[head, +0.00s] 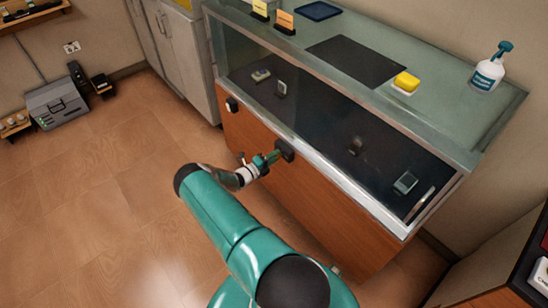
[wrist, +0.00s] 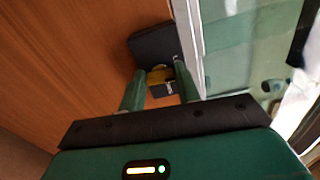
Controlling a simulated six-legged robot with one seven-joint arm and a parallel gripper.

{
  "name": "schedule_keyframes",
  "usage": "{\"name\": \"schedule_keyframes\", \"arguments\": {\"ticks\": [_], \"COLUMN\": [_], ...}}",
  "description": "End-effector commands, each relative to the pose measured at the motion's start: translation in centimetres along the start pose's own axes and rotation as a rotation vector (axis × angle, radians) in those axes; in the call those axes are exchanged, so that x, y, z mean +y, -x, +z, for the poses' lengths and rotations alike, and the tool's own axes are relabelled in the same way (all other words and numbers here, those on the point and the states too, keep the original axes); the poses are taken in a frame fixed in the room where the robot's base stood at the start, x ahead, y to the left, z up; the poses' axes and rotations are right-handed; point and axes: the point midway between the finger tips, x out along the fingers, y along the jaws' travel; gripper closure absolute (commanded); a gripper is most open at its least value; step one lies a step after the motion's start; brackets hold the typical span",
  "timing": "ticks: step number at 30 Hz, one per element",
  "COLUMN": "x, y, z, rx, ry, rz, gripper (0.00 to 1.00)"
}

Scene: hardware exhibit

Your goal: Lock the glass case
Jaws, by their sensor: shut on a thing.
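The glass case (head: 340,185) has a wooden front, a metal rim and a glass top. A black lock block (head: 284,150) sits on its front just under the rim. It also shows in the wrist view (wrist: 153,44). My gripper (head: 268,160) is at this block. In the wrist view, my gripper (wrist: 160,78) has its two green fingers closed around a small yellow-and-dark piece (wrist: 158,75), likely a key. The piece is right at the block's face; how far it goes in is hidden. A second black block (head: 231,104) is on the front further left.
On the case top are a dark mat (head: 355,62), a yellow sponge (head: 406,82), a spray bottle (head: 489,70) and card holders (head: 285,20). Small items lie inside. A grey box (head: 57,103) stands by the wall at left. The floor left of the case is clear.

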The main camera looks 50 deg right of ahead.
Motion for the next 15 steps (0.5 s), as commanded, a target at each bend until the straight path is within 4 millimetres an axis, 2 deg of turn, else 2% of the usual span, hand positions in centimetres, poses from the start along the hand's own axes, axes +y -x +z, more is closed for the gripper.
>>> {"name": "schedule_keyframes", "arguments": {"ticks": [6, 15], "x": [-0.01, 0.01], "y": [0.05, 0.06], "z": [0.04, 0.03], "rx": [0.0, 0.0], "ry": [0.078, 0.106], "rz": [-0.001, -0.001], "gripper": [0.9, 0.9]}}
